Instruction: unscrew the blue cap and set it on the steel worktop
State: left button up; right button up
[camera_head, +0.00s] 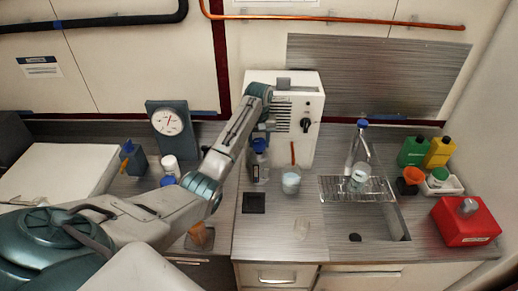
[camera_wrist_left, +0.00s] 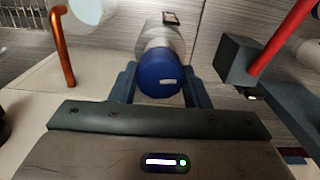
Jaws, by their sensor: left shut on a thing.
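The blue cap (camera_head: 259,146) sits on top of a clear bottle (camera_head: 261,174) that stands upright on the steel worktop (camera_head: 262,232), in front of the white device. In the left wrist view the cap (camera_wrist_left: 160,74) is large and lies between the two dark fingers, with the bottle's pale body (camera_wrist_left: 162,36) behind it. My left gripper (camera_head: 262,134) reaches down from above and is shut on the cap; its fingers (camera_wrist_left: 160,84) flank it on both sides. The cap looks still on the bottle's neck; its threads are hidden. My right gripper is not in view.
The white device (camera_head: 312,100) stands behind the bottle. A small jar (camera_head: 291,182) stands close to its right and a black square (camera_head: 254,203) lies in front. A wire rack with glassware (camera_head: 359,178) is over the sink. Bare worktop lies in front.

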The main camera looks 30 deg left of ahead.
aim_at(259, 141)
pick_arm(q)
jog(key=shift+r, duration=1.55)
